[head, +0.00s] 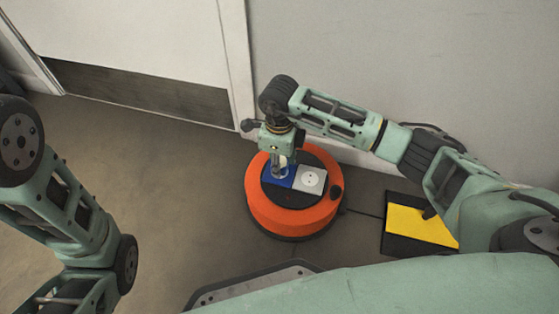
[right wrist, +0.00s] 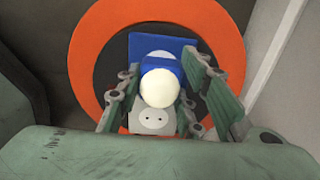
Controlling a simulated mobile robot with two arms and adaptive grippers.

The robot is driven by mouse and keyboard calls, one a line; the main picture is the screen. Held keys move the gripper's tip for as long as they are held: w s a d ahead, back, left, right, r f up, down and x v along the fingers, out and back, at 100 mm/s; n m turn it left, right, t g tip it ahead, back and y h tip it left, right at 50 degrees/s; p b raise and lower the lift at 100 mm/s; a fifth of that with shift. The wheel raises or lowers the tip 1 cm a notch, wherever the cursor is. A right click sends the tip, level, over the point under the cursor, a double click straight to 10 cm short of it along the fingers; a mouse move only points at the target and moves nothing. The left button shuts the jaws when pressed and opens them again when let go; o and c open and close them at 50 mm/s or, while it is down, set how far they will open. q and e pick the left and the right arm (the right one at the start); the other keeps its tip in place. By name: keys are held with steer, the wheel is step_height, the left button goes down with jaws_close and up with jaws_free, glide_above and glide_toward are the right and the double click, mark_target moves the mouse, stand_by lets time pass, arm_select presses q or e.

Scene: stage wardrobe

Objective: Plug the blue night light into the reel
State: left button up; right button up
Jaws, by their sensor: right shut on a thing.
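The orange reel (head: 262,205) stands on the floor and has a dark top with a blue socket (head: 270,180) and a white socket (head: 312,180) side by side. My right gripper (head: 284,165) points down over the blue socket. In the right wrist view its fingers (right wrist: 162,92) are shut on the blue night light (right wrist: 159,87), which has a round white globe. The night light is in front of the blue socket plate (right wrist: 143,43), and the white socket's two holes show below it. Its prongs are hidden, so I cannot tell whether it is seated. My left gripper is out of view.
A black mat or tray with a yellow panel (head: 420,226) lies right of the reel, with a dark cable running towards it. A white door (head: 140,40) and a grey wall (head: 400,60) stand behind. The floor left of the reel is clear.

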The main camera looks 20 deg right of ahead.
steer(key=shift+f+b, duration=0.45)
steer(key=shift+f, duration=0.2)
stand_by(0.3)
steer(key=o, duration=1.2)
steer(key=shift+c, duration=0.2)
steer(key=shift+r, duration=0.15)
step_height(320, 180, up, 12)
steer(key=shift+f, duration=0.1)
